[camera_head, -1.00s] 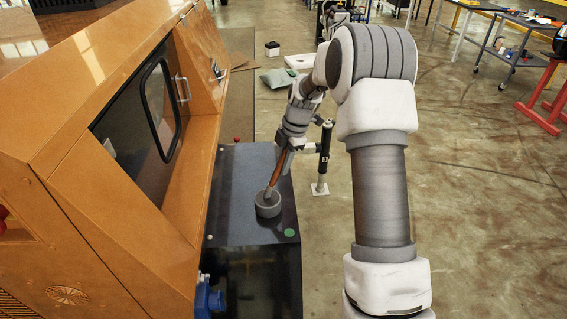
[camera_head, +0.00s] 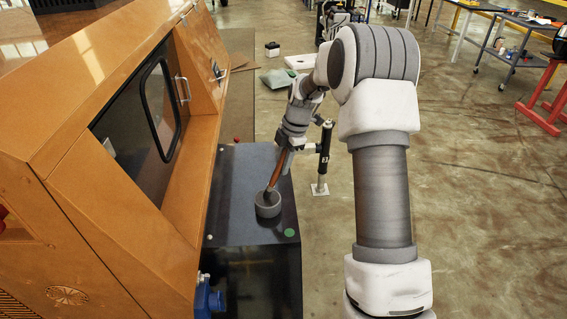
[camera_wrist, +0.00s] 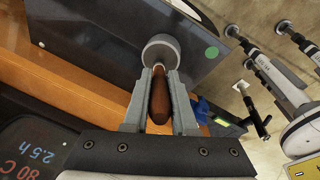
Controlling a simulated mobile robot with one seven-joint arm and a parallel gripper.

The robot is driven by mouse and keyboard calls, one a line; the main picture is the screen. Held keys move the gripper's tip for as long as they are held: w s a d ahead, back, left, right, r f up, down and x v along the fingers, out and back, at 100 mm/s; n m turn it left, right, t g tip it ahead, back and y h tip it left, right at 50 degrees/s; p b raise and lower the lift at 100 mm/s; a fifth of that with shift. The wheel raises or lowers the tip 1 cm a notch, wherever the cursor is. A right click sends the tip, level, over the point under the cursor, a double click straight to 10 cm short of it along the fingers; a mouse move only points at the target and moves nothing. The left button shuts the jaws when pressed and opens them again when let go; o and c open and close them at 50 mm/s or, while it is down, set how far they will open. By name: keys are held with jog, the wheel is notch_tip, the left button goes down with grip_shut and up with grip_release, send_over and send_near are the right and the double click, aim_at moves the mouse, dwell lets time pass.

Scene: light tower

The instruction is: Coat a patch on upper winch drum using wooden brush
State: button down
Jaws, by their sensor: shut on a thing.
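The wooden brush (camera_head: 276,169) has a brown handle and points down into a small grey round cup (camera_head: 267,205) on a dark flat top. In the wrist view the brown brush handle (camera_wrist: 159,97) lies between the two grey fingers of my gripper (camera_wrist: 159,76), which is shut on it. The brush's lower end meets the grey cup (camera_wrist: 161,46); its bristles are hidden there. My gripper is just above the cup in the head view (camera_head: 282,160). I cannot make out a winch drum in either view.
The dark top (camera_head: 240,225) bears a green dot (camera_head: 290,232) near its right edge. A large orange housing (camera_head: 120,190) with a dark window stands close on the left. A blue part (camera_head: 208,300) sits at the front. Open concrete floor lies to the right.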

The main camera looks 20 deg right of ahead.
jog(key=shift+w+a+p+v, duration=0.1)
jog(key=shift+a+p+v, duration=0.1)
jog(key=shift+p+v, duration=0.75)
jog(key=shift+w+a+p+v, duration=0.15)
jog(key=shift+a+p+v, duration=0.2)
jog(key=shift+v, duration=1)
jog(key=shift+w+a+p+v, duration=0.1)
jog(key=shift+p+v, duration=0.65)
jog(key=shift+v, duration=0.35)
jog(key=shift+r, duration=0.2)
